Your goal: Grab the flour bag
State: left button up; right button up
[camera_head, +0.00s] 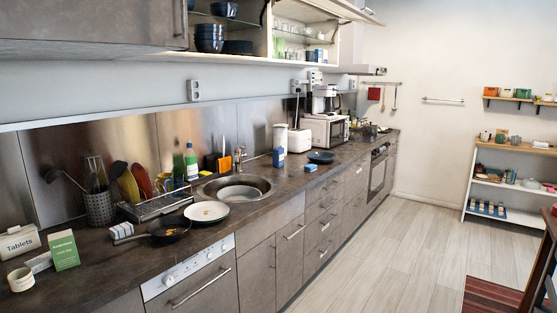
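I cannot make out a thing that is clearly a flour bag in the head view. A blue-and-white package (279,138) stands upright on the dark counter (255,217) behind the sink; its label is too small to read. Small packages on the shelf unit (494,182) at the right are too small to identify. Neither of my grippers is in view.
A sink (236,188), dish rack (157,206), black pan (168,228), white plate (206,212) and microwave (325,131) occupy the counter. An upper cabinet flap (330,10) is raised over open shelves. The light wooden floor (400,235) is clear; a table edge (540,262) is at right.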

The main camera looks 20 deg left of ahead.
aim_at(277, 152)
jog(key=i+l+z, duration=0.25)
jog(key=i, duration=0.7)
jog(key=i+z, duration=0.3)
jog(key=i, duration=0.7)
jog(key=i+l+u, duration=0.15)
jog(key=i, duration=0.55)
jog(key=i+l+u, duration=0.15)
jog(key=i, duration=0.5)
jog(key=i+l+u, duration=0.2)
jog(key=i+u, duration=0.25)
jog(key=i+l+u, duration=0.45)
jog(key=i, duration=0.15)
